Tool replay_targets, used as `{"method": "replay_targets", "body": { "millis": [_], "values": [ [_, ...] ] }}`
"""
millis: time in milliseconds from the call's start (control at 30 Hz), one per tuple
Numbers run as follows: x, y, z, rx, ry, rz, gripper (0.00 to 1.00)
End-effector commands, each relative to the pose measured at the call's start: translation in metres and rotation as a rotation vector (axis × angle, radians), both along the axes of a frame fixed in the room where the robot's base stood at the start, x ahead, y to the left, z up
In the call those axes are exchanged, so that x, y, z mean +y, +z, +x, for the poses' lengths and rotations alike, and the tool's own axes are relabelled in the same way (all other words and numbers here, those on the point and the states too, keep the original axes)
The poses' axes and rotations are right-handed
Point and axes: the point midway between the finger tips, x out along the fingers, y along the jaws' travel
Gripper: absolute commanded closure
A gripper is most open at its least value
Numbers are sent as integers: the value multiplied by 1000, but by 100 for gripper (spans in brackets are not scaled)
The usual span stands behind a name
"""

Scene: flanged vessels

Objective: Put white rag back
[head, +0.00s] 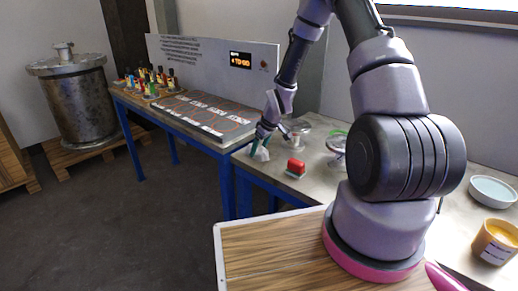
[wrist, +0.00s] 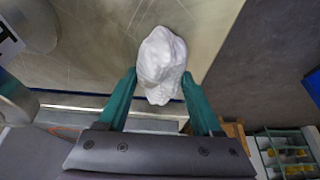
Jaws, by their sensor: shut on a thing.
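The white rag (wrist: 160,65) is a crumpled bundle between the two green fingers of my gripper (wrist: 160,92) in the wrist view. My gripper is shut on it. In the head view my gripper (head: 260,142) points down at the left front edge of the metal table (head: 315,172), and the rag (head: 262,155) shows as a small pale patch at the fingertips. I cannot tell whether the rag touches the table top.
A marked board (head: 205,115) lies on the blue-framed table.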

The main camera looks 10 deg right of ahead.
Motion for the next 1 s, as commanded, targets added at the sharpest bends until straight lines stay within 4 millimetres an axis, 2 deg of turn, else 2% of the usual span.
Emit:
{"method": "replay_targets", "body": {
  "millis": [33,67,100,133,433,567,1000],
  "values": [
    [0,-2,0,1,0,0,85],
    [0,-2,0,1,0,0,26],
    [0,-2,0,1,0,-1,10],
    [0,-2,0,1,0,-1,3],
    [0,-1,0,0,0,0,3],
    [-2,8,-1,-3,-1,0,3],
    [-22,89,-28,-4,-2,-2,3]
  ]
}}
